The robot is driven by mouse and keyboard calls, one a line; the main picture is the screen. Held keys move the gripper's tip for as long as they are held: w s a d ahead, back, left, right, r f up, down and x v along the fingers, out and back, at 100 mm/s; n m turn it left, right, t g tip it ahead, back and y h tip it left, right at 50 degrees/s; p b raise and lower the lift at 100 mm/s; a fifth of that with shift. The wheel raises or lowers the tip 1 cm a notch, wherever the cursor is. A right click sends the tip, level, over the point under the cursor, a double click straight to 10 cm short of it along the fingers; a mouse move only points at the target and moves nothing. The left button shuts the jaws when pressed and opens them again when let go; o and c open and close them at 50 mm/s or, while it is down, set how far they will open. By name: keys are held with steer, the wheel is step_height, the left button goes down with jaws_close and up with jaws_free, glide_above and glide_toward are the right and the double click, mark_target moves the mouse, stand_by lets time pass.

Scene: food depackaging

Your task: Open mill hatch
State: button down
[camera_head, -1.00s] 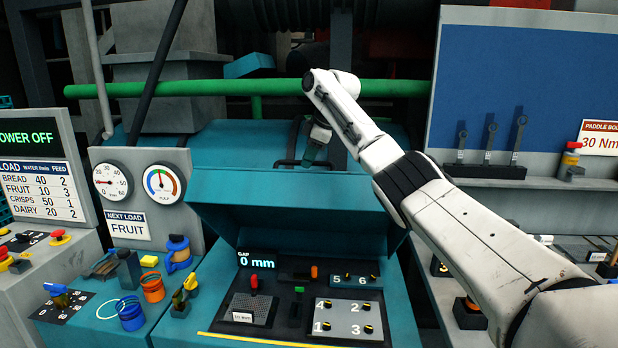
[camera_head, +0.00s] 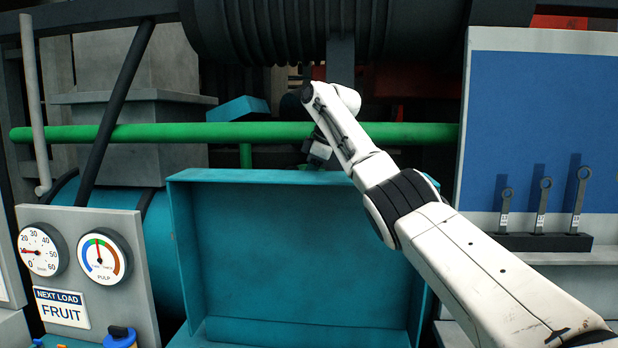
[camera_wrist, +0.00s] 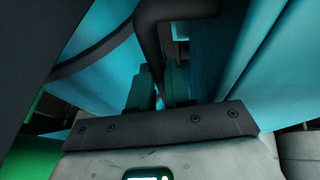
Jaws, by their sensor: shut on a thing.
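The teal mill hatch (camera_head: 300,255) is swung up and stands about upright, its hollow inner side facing me. In the wrist view, its teal surface (camera_wrist: 262,45) is close on the right. My gripper (camera_wrist: 160,85) is shut on the dark bar handle (camera_wrist: 150,45), which passes between and beyond the fingers. In the head view, my gripper (camera_head: 318,152) is at the hatch's top edge. Its fingertips and the handle are hidden behind that edge. The mill opening below is outside the picture.
A green pipe (camera_head: 230,132) runs across just behind the hatch top, close to my wrist. A dark ribbed duct (camera_head: 290,30) hangs above. Gauges (camera_head: 100,256) stand on a panel at left. A blue board (camera_head: 545,130) with wrenches (camera_head: 541,205) is at right.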

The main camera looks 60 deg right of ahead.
steer(key=shift+s+d+f, duration=0.1)
steer(key=shift+d+f, duration=0.3)
steer(key=shift+f, duration=0.15)
steer(key=c, duration=1.3)
jaws_free()
steer(key=shift+d, duration=0.25)
steer(key=shift+c, duration=0.2)
steer(key=shift+o, duration=1.2)
steer(key=shift+a+r, duration=0.1)
steer(key=shift+r, duration=0.1)
steer(key=shift+r, duration=0.3)
steer(key=v, duration=1)
steer(key=shift+p, duration=0.35)
